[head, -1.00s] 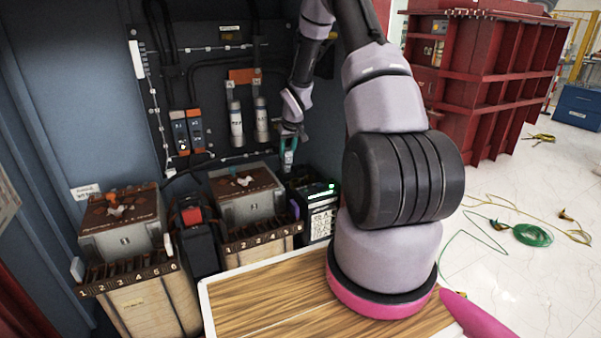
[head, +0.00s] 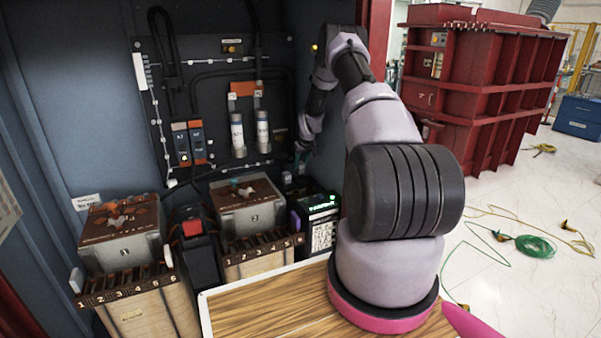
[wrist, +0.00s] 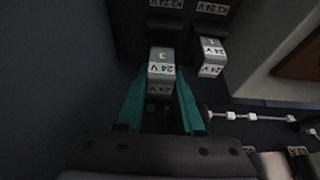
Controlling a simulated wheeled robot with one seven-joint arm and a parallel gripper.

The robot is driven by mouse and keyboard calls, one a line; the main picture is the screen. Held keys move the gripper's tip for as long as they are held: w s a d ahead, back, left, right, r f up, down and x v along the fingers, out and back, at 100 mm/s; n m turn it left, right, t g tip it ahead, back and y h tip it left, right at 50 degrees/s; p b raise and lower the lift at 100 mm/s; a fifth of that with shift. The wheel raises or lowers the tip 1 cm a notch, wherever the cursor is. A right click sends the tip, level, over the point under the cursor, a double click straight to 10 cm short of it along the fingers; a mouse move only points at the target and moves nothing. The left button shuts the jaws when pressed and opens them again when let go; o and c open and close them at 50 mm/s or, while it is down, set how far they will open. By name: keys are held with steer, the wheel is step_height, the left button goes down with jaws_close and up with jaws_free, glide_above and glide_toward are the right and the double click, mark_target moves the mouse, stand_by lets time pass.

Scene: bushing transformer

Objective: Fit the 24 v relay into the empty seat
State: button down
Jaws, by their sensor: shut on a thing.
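In the wrist view, the teal fingers of my gripper (wrist: 160,105) are closed on both sides of a grey block marked 24 V, the held relay (wrist: 161,72). A second grey 24 V relay (wrist: 211,58) stands just to its right, apart from it. Dark bases with upside-down labels lie above both, one label above the held relay (wrist: 166,4). I cannot tell whether the held relay touches the base above it. In the head view, my gripper (head: 300,160) is small and dark near the back panel, and the held relay cannot be made out there.
The back panel (head: 215,110) carries orange-topped modules (head: 188,143), two white cylinders (head: 249,132) and cables. Below stand numbered boxes (head: 247,205) and a black unit with green lights (head: 318,213). A wooden board (head: 265,305) lies in front.

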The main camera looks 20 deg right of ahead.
mark_target(300, 170)
step_height(300, 170, down, 3)
steer(key=shift+r, duration=0.15)
steer(key=shift+s+a+f, duration=0.1)
steer(key=shift+s+f, duration=0.1)
steer(key=shift+f, duration=0.2)
steer(key=c, duration=0.5)
jaws_free()
steer(key=shift+f, duration=0.15)
steer(key=shift+w, duration=0.1)
steer(key=shift+r, duration=0.25)
